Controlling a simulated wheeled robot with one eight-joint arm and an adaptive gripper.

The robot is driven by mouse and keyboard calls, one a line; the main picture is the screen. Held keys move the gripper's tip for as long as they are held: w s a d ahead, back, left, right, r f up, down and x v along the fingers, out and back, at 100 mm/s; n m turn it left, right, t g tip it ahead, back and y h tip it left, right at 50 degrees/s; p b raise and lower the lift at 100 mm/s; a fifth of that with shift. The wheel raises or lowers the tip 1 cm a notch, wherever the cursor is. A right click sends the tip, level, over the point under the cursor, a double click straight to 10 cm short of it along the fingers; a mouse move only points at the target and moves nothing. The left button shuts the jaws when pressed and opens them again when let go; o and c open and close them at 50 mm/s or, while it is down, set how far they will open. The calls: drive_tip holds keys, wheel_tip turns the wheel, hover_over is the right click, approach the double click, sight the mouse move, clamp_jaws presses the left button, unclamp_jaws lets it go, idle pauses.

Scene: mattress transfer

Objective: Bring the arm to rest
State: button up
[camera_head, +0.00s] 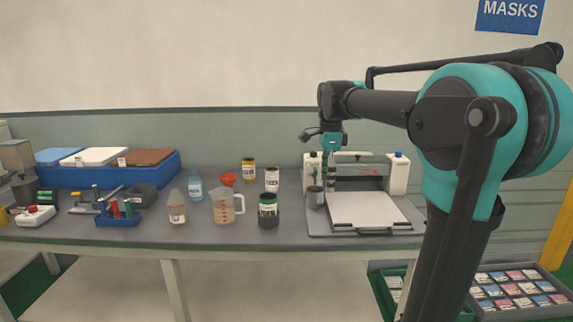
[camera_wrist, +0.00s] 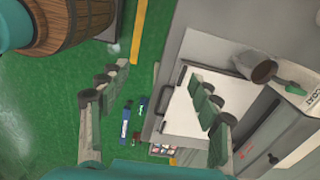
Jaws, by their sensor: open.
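My arm reaches in from the right in the head view, over the table's right part, with its upper links level and its wrist bent downward. My gripper (camera_head: 312,133) is in the air above and behind the flat white-topped device (camera_head: 370,209). In the wrist view my gripper (camera_wrist: 160,88) has its two fingers spread wide with nothing between them. The white plate of the device (camera_wrist: 190,120) lies below and beyond the fingers. In the head view the finger ends are small and hard to make out against the wall.
The grey table (camera_head: 120,235) holds a measuring jug (camera_head: 226,207), a dark jar (camera_head: 268,212), bottles and a blue bin (camera_head: 165,172). A dark cup (camera_wrist: 263,70) stands near the device. Trays of boxes (camera_head: 520,290) are at lower right.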

drive_tip(key=s+d+f+n+t, duration=0.2)
drive_tip(key=s+f+n, duration=0.6)
drive_tip(key=f, duration=0.6)
drive_tip(key=s+d+f+n+t, duration=0.2)
drive_tip(key=s+d+f+n, duration=0.2)
drive_tip(key=s+f+n, duration=0.5)
drive_tip(key=s+f, duration=0.4)
drive_tip(key=f, duration=0.1)
drive_tip(key=shift+d+f+n, duration=0.15)
drive_tip(key=shift+d+n, duration=0.15)
drive_tip(key=shift+d, duration=0.05)
drive_tip(key=shift+c, duration=0.4)
